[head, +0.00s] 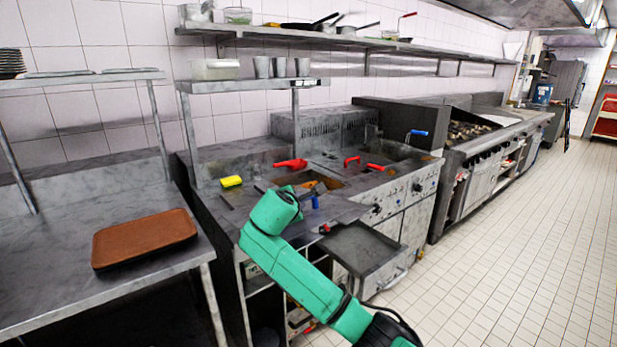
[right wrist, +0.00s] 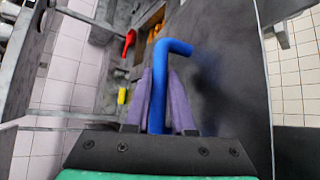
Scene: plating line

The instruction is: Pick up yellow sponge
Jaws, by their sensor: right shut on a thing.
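The yellow sponge (head: 231,181) lies on the metal counter left of the fryer wells in the head view. It also shows small in the right wrist view (right wrist: 122,95), left of the fingers and apart from them. My right gripper (head: 315,192) is over the front of the fryer, to the right of the sponge. In the right wrist view, its purple fingers (right wrist: 160,78) are shut on a bent blue handle (right wrist: 172,50). What the handle belongs to is not clear. My left gripper is not in view.
A red handle (head: 290,164) lies over the fryer well behind my gripper. A brown tray (head: 144,238) lies on the left table. A shelf with metal cups (head: 262,67) hangs above the sponge. Open tiled floor lies to the right.

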